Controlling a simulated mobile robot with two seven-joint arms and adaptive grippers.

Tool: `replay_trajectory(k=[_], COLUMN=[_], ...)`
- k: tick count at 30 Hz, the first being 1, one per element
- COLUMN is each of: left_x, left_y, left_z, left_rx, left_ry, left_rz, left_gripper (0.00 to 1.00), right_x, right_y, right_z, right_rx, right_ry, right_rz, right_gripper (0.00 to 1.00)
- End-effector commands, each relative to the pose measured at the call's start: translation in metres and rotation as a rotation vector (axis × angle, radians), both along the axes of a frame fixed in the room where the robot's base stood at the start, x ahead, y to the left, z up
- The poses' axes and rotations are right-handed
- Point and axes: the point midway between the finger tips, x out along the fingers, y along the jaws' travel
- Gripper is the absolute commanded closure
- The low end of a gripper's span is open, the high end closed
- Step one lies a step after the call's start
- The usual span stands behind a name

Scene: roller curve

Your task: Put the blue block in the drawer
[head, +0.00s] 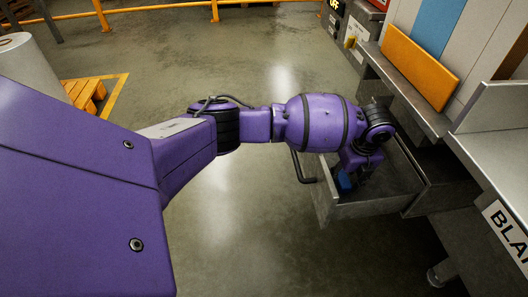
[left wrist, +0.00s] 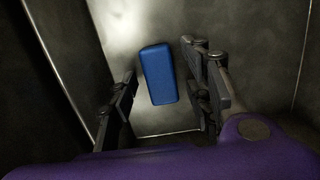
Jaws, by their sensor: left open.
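The blue block (left wrist: 158,74) lies inside the open drawer, on its metal floor, in the left wrist view. A small part of the block (head: 344,181) also shows in the head view, just under my left gripper. My left gripper (left wrist: 165,95) is open, its fingers on either side of the block's lower part in the picture, with gaps between. The gripper reaches down into the drawer (head: 370,210), which is pulled out from the grey bench. In the head view my wrist hides part of the gripper and drawer. My right gripper is not in view.
The drawer has a dark handle (head: 299,168) on its front. A grey bench (head: 405,85) with an orange panel (head: 420,68) stands above and behind it. A wooden pallet (head: 85,93) and a yellow railing (head: 160,7) are farther off. The floor left of the drawer is clear.

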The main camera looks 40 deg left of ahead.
Motion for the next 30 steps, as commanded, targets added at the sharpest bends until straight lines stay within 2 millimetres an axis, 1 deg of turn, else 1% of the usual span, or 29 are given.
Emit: replay_trajectory(k=[5,9,12,15,18,21,24,30], left_x=[0.001,-0.001,-0.003,-0.005,-0.007,-0.008,-0.009,-0.009], left_y=[-0.003,-0.006,-0.009,-0.011,-0.014,-0.015,-0.015,-0.015], left_z=[0.021,0.051,0.073,0.093,0.108,0.118,0.123,0.123], left_rx=[-0.001,-0.001,-0.002,-0.002,-0.002,-0.002,-0.002,-0.002], left_ry=[-0.008,-0.01,-0.009,-0.009,-0.008,-0.006,-0.005,-0.004], left_rz=[-0.002,-0.002,-0.001,-0.001,-0.002,-0.001,0.0,0.0], left_gripper=[0.54,0.54,0.54,0.54,0.54,0.54,0.54,0.54], right_x=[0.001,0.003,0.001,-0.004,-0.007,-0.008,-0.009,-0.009], right_y=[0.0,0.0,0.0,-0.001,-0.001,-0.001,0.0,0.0], right_z=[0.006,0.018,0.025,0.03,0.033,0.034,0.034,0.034], right_rx=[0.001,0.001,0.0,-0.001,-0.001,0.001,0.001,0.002], right_ry=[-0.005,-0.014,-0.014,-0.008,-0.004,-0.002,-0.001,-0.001], right_rz=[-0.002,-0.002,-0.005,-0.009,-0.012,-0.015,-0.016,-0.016], right_gripper=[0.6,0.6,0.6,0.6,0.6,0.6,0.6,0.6])
